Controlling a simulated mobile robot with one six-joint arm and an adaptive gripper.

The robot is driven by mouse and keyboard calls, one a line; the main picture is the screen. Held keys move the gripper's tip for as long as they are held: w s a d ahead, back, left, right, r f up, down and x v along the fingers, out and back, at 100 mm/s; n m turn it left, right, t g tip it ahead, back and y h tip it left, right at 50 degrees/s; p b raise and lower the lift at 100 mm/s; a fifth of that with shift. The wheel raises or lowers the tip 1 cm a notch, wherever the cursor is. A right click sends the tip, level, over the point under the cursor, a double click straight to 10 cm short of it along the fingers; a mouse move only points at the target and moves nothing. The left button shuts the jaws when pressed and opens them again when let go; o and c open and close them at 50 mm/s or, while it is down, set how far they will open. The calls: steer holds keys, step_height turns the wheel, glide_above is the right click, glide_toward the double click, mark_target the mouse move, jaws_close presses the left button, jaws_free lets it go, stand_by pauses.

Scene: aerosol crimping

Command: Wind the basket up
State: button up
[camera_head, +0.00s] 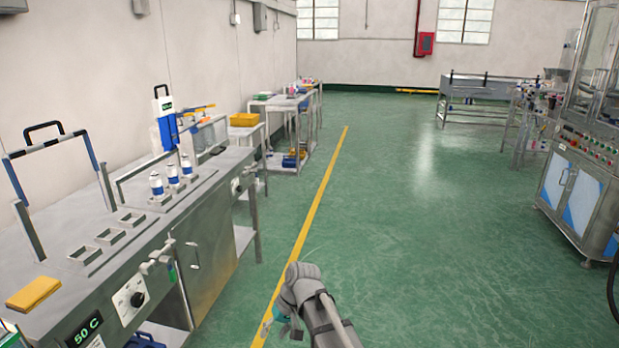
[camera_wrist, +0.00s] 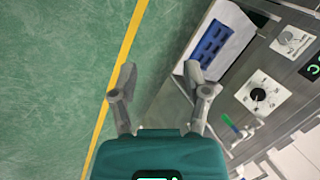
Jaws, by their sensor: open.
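A grey metal bench (camera_head: 215,225) with a water-bath top stands on the left in the head view. Three white-and-blue cans (camera_head: 172,176) stand in a row of square holders on its top; the holders nearer me (camera_head: 110,236) look empty. I cannot tell which part is the basket. My gripper (camera_wrist: 166,82) is open and empty, over the floor beside the bench, apart from the fitting.
A black dial (camera_head: 131,300) and a green 50 C display (camera_head: 83,330) are on the bench front. A yellow block (camera_head: 33,293) lies on top. A blue crate (camera_wrist: 212,45) sits low in the bench. Green floor with a yellow line (camera_head: 310,225) is clear to the right.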

steer(key=s+d+r+m+h+p, duration=0.1)
steer(key=d+r+p, duration=0.4)
steer(key=d, duration=0.3)
steer(key=s+d+r+m+t+h+p, duration=0.1)
steer(key=s+d+r+h+p, duration=0.1)
steer(key=d+r+p, duration=0.3)
steer(key=s+d+r+m+h+p, duration=0.2)
steer(key=d+r+p, duration=0.3)
steer(key=d, duration=0.8)
steer(key=shift+s+d+r+t+p, duration=0.15)
steer(key=shift+s+t+p, duration=0.05)
steer(key=shift+t+p, duration=0.15)
